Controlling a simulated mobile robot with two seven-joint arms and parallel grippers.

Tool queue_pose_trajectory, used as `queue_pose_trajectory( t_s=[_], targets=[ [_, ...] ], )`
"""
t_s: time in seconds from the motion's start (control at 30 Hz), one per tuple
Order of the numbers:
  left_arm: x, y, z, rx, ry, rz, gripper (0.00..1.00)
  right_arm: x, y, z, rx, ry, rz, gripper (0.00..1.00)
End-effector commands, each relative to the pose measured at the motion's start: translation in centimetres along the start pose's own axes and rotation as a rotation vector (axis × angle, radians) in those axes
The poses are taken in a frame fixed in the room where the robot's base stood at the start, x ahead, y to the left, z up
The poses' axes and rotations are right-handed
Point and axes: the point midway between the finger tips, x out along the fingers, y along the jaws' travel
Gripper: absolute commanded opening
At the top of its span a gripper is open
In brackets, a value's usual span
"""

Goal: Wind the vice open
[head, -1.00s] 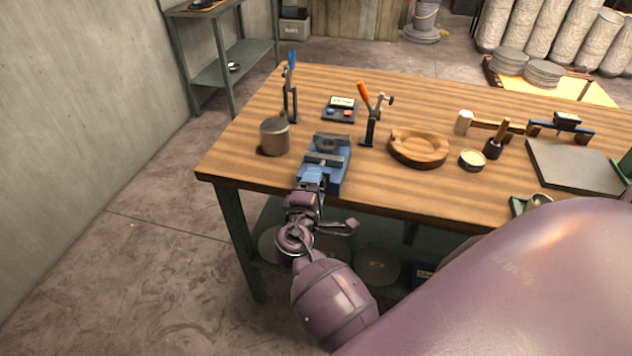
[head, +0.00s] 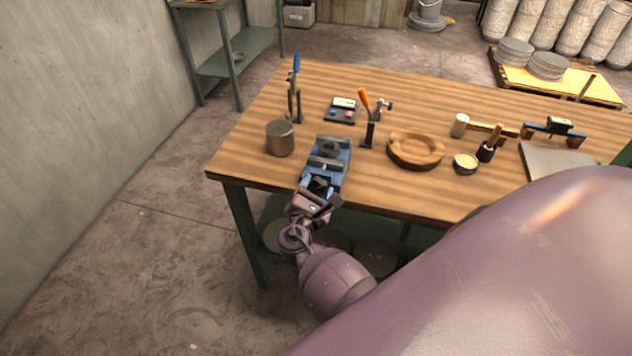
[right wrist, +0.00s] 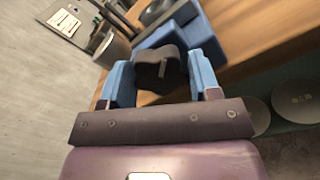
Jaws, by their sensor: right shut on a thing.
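The blue vice (head: 341,168) with dark grey jaws stands at the table's front edge, left of the middle. It also shows in the right wrist view (right wrist: 182,38), beyond my fingers. My right gripper (head: 320,188) is at the vice's front end, below its near jaw. In the right wrist view its two blue fingers (right wrist: 162,84) are on either side of the dark vice handle (right wrist: 158,66) and shut on it. The handle's far side is hidden. How wide the vice jaws stand apart is hard to tell. My left gripper is not in view.
On the wooden table (head: 400,195) a metal pot (head: 280,138) stands left of the vice. An orange-handled clamp (head: 368,120) and a round wooden form (head: 415,150) stand to its right. A blue-handled clamp (head: 295,90) and a button box (head: 342,110) are behind.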

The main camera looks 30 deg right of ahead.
Motion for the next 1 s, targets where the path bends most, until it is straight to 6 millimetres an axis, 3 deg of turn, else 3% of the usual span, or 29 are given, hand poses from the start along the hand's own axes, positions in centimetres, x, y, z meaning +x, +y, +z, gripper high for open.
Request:
queue_pose_trajectory(
  t_s=[0.6, 1.0],
  targets=[
    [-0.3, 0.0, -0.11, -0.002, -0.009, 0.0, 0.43, 0.04, 0.02, -0.02, -0.566, -0.001, 0.0, 0.33],
    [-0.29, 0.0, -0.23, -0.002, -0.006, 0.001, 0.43, 0.04, 0.01, -0.01, -0.796, -0.001, 0.0, 0.33]
  ],
)
